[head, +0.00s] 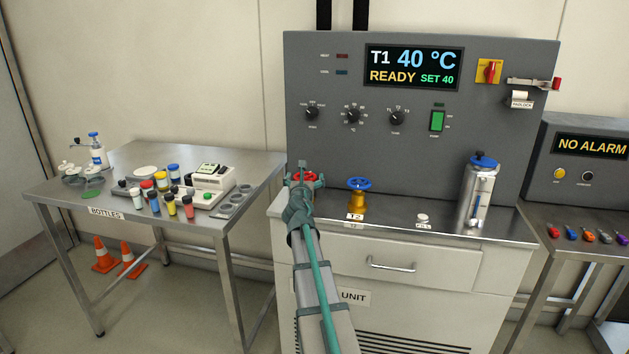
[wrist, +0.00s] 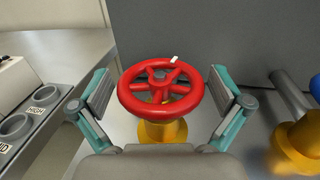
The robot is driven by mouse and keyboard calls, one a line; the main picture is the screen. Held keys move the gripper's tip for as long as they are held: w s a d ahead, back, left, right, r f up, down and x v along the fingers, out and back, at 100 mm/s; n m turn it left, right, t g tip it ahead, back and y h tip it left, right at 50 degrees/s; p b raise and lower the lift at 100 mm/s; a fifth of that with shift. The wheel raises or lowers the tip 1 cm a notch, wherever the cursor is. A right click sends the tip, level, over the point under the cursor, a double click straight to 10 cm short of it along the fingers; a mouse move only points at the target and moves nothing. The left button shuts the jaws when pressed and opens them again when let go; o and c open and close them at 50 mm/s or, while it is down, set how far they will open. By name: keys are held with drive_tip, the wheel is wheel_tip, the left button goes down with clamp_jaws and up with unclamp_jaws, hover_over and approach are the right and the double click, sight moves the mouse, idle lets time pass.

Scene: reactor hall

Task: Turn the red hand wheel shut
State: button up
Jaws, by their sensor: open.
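The red hand wheel (wrist: 133,103) sits on a yellow valve body (wrist: 162,133) in the wrist view. It has spokes and a small white mark on its far rim. My gripper (wrist: 162,92) is open, with one finger on each side of the wheel; a gap shows between each finger and the rim. In the head view my gripper (head: 305,182) is over the red wheel (head: 304,176) on the left of the unit's steel top. My arm hides the valve body there.
A blue hand wheel (head: 358,184) on a yellow valve marked T2 stands to the right. A steel canister (head: 479,195) stands farther right. The grey control panel (head: 330,150) rises behind. A side table (head: 130,205) with bottles is on the left.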

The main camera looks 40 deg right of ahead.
drive_tip(key=shift+r+n+t+y+p, duration=0.2)
drive_tip(key=shift+n+t+y+p, duration=0.75)
drive_tip(key=shift+p, duration=2.8)
drive_tip(key=shift+r+n+t+y+p, duration=0.2)
drive_tip(key=shift+n+t+y+p, duration=0.75)
drive_tip(key=shift+p, duration=2.75)
drive_tip(key=y+p, duration=0.2)
drive_tip(key=p, duration=0.5)
drive_tip(key=shift+f+n+y, duration=0.1)
drive_tip(key=shift+n+y, duration=0.2)
drive_tip(key=shift+n, duration=0.1)
drive_tip(key=b+v, duration=0.1)
drive_tip(key=v, duration=0.1)
drive_tip(key=b+v, duration=0.1)
drive_tip(key=v, duration=0.2)
drive_tip(key=f+b+v, duration=0.1)
drive_tip(key=b+v, duration=0.1)
drive_tip(key=shift+s+a, duration=0.1)
drive_tip(key=shift+s, duration=0.15)
drive_tip(key=shift+v, duration=0.85)
drive_tip(key=shift+r, duration=0.15)
drive_tip(key=shift+r, duration=0.1)
